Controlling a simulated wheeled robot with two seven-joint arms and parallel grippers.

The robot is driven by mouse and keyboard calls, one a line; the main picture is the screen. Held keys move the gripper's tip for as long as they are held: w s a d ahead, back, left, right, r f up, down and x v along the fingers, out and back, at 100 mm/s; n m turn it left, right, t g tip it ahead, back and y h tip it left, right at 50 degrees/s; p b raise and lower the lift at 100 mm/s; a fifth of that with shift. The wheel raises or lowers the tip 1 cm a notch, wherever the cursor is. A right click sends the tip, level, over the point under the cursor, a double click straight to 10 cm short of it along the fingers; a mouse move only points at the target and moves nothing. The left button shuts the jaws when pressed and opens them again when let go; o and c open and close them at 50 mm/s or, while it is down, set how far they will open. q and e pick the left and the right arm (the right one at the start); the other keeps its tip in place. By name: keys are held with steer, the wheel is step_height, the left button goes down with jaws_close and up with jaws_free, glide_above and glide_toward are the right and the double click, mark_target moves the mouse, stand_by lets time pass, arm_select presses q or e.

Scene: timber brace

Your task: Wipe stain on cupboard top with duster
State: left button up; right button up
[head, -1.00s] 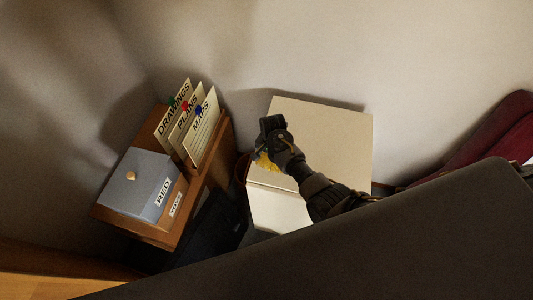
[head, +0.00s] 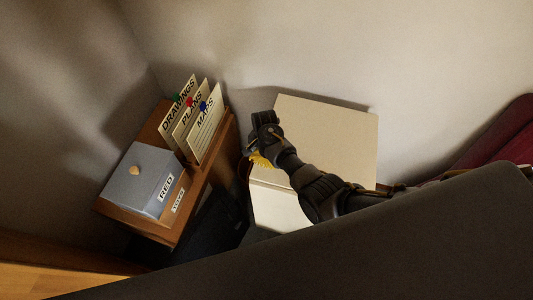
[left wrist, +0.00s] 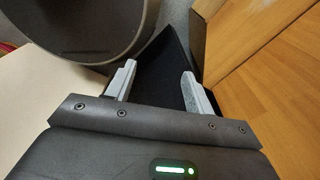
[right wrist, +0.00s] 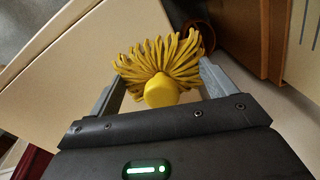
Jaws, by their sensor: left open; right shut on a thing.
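The cupboard (head: 330,135) is a pale cream box with a flat top, standing by the wall in the head view. The yellow duster (right wrist: 165,62) has a fringe of strands and a round yellow knob. My right gripper (right wrist: 158,82) is shut on the duster. In the head view the duster (head: 260,161) shows partly from under my right gripper, at the left edge of the cupboard top. I see no stain on the visible part of the top; my arm hides some of it. My left gripper (left wrist: 157,74) is open and empty, and shows only in its wrist view.
Left of the cupboard stands a brown wooden unit (head: 207,190) with a grey box (head: 140,180) labelled RED and upright cards (head: 200,120). A dark red seat (head: 490,140) is at the right. A wooden surface (left wrist: 265,90) lies right of my left gripper.

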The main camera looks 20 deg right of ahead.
steer(key=shift+r, duration=0.1)
step_height(320, 180, up, 2)
steer(key=shift+w+r+p, duration=0.1)
steer(key=shift+r+p, duration=0.05)
steer(key=shift+p, duration=0.35)
steer(key=shift+r, duration=1.8)
steer(key=shift+r, duration=1.5)
